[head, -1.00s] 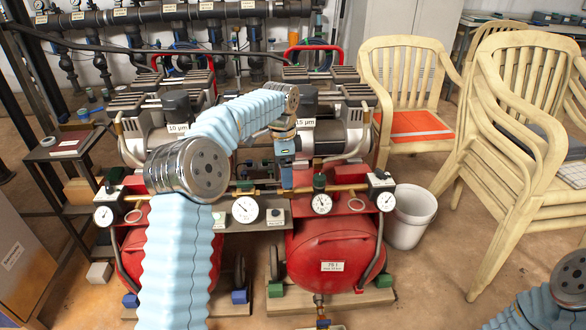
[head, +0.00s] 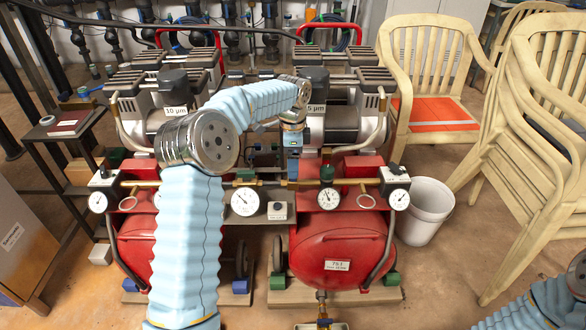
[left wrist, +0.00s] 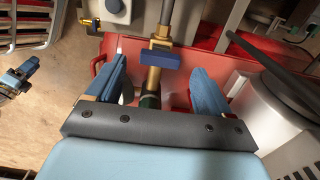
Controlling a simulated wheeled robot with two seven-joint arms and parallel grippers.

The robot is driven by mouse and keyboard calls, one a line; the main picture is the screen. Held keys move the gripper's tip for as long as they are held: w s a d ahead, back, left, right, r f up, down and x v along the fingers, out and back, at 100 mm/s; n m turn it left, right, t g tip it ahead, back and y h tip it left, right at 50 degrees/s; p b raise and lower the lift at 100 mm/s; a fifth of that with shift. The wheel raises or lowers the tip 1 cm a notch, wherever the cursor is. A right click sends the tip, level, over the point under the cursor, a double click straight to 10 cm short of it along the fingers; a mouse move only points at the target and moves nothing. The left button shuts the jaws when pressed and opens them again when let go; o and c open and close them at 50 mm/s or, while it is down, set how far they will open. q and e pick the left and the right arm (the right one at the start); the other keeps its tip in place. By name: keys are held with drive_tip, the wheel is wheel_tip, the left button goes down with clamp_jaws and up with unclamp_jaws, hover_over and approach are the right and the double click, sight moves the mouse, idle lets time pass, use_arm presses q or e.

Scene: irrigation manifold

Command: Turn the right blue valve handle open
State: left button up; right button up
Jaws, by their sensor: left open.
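In the left wrist view a blue valve handle (left wrist: 146,57) sits crosswise on a brass fitting (left wrist: 152,78) in front of a red surface. My left gripper (left wrist: 161,72) is open, its two blue fingers on either side of the fitting, with the handle in the gap near the fingertips. No contact is visible. In the head view my left gripper (head: 293,160) points down at the brass pipe above the right red tank (head: 330,245); the handle there is hidden or too small to tell. My right arm shows at the bottom right, its gripper out of frame.
Dial gauges (head: 245,202) line the brass pipe. Compressor motors stand behind it. A white bucket (head: 425,212) and cream plastic chairs (head: 530,140) stand at the right. In the wrist view a dark bar (left wrist: 265,60) and a pale cylinder (left wrist: 270,110) lie right of the fingers.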

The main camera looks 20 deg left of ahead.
use_arm(q)
drive_tip(key=shift+f, duration=1.45)
drive_tip(key=c, duration=1)
drive_tip(key=shift+c, duration=0.2)
